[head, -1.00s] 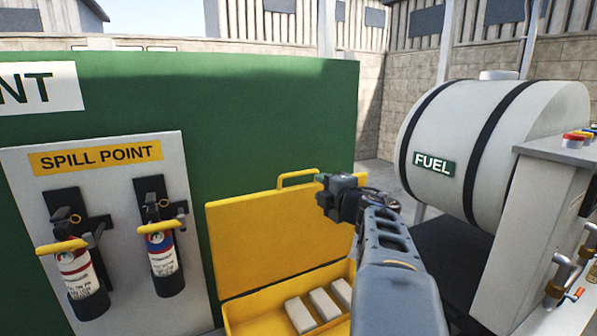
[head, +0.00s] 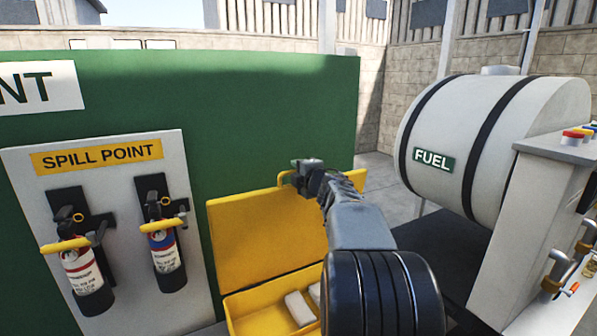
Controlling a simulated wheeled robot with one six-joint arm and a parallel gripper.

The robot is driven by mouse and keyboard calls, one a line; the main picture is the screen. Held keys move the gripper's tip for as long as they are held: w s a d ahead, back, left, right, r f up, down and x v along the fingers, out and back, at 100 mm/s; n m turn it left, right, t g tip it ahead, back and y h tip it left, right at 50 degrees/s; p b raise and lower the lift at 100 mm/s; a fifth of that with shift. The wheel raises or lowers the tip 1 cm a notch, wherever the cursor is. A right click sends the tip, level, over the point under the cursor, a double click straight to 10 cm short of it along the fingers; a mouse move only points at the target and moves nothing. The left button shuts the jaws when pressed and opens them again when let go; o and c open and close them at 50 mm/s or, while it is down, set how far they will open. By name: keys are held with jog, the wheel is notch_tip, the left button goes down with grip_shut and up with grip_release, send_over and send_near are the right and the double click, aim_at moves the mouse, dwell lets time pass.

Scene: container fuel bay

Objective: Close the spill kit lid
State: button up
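The yellow spill kit lid (head: 262,238) stands raised against the green wall, at the back of its open yellow box (head: 250,312). A yellow handle (head: 283,178) sits on the lid's top edge, partly hidden by my gripper. White blocks (head: 299,308) lie in the box, and my arm covers its right part. My gripper (head: 296,177) is at the top edge of the lid, right at the handle. Its fingers are dark and small here, so I cannot tell whether they are closed on the handle.
Two extinguishers (head: 166,250) hang on a white spill point board (head: 110,160) at the left. A white fuel tank (head: 490,150) stands at the right, with a grey cabinet (head: 530,225) in front of it. The green wall (head: 270,110) is close behind the lid.

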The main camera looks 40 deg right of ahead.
jog(key=shift+c, duration=0.5)
grip_shut()
